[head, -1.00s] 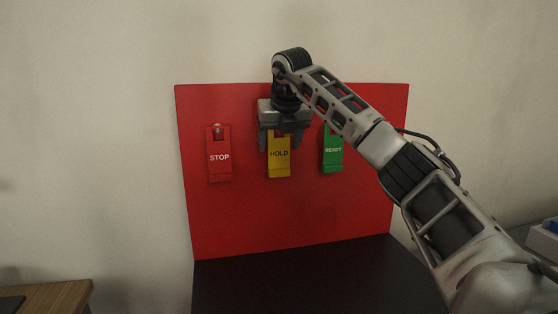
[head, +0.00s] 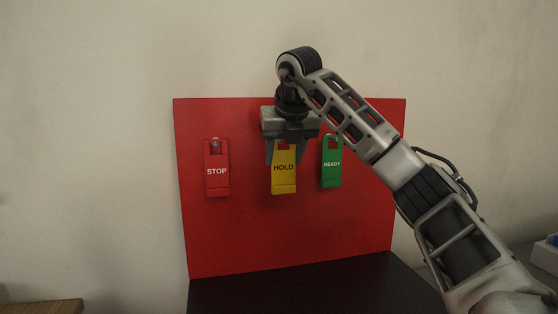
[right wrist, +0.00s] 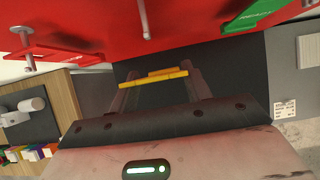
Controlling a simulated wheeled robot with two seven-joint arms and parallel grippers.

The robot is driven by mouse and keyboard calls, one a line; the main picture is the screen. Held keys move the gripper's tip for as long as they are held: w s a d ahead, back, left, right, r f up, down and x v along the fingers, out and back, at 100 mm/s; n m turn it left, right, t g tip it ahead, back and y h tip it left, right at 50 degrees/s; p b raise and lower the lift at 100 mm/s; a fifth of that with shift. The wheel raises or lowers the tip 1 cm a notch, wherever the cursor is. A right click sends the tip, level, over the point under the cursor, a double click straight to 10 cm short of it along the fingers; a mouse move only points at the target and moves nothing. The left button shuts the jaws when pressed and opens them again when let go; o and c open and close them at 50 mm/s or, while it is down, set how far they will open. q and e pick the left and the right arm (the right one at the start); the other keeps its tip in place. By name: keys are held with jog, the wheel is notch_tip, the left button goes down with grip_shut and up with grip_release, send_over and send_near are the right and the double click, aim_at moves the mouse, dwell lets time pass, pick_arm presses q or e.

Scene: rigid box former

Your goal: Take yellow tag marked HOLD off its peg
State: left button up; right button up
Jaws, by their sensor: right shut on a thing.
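The yellow HOLD tag (head: 284,180) hangs upright in front of the red board (head: 290,240), between the other two tags. My right gripper (head: 285,158) is over its upper part from above, shut on it. In the right wrist view the tag (right wrist: 155,78) shows edge-on between the fingertips (right wrist: 155,82). A bare metal peg (right wrist: 145,20) sticks out of the board there, with a gap between its tip and the tag. In the head view the gripper hides this peg. My left gripper is not in view.
The red STOP tag (head: 216,184) hangs on its peg (head: 215,144) to the left. The green READY tag (head: 331,176) hangs close on the right. A dark surface (head: 290,292) lies below the board. A wooden table edge (head: 40,306) is at lower left.

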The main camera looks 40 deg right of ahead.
jog(key=s+a, duration=0.6)
jog(key=s, duration=0.4)
jog(key=shift+s, duration=0.4)
